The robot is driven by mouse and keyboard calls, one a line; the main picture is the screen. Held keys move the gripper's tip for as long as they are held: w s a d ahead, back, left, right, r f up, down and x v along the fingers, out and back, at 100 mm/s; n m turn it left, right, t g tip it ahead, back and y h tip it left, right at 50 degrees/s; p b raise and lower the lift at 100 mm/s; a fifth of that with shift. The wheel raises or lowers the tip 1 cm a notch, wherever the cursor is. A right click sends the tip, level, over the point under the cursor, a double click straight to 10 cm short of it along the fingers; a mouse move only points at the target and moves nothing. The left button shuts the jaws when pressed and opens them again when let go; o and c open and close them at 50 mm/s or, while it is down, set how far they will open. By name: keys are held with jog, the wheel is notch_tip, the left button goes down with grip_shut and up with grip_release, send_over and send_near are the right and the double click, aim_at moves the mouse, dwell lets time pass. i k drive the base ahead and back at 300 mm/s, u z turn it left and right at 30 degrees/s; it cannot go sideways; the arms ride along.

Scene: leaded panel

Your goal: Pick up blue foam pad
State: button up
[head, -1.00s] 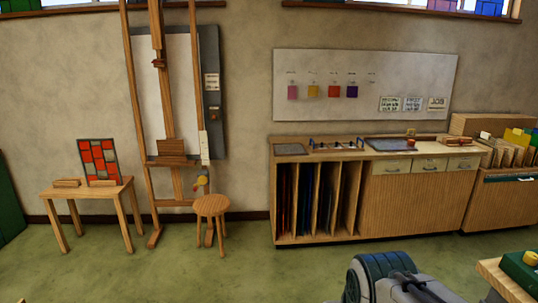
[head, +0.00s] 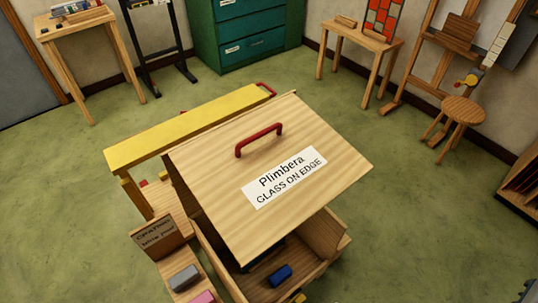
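A small blue block (head: 280,275), which looks like the blue foam pad, lies inside an open wooden box (head: 328,262) at the bottom centre of the head view. A large wooden lid (head: 240,205) with a red handle (head: 259,140) and a label reading "Plimbera GLASS ON EDGE" slants above the box and hides much of its inside. A grey block (head: 184,278) and a pink block (head: 203,298), cut by the frame edge, sit left of the box by a small wooden sign (head: 158,237). My gripper is not in view.
A yellow-topped rail (head: 190,125) stands behind the lid. Wooden tables (head: 75,18) (head: 362,38), a green cabinet (head: 250,30) and a stool (head: 464,110) stand by the walls. Green floor is clear on both sides of the box.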

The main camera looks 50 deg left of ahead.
aim_at(275, 279)
jog(key=u, duration=4.55)
jog(key=k, duration=0.65)
jog(key=z, duration=1.15)
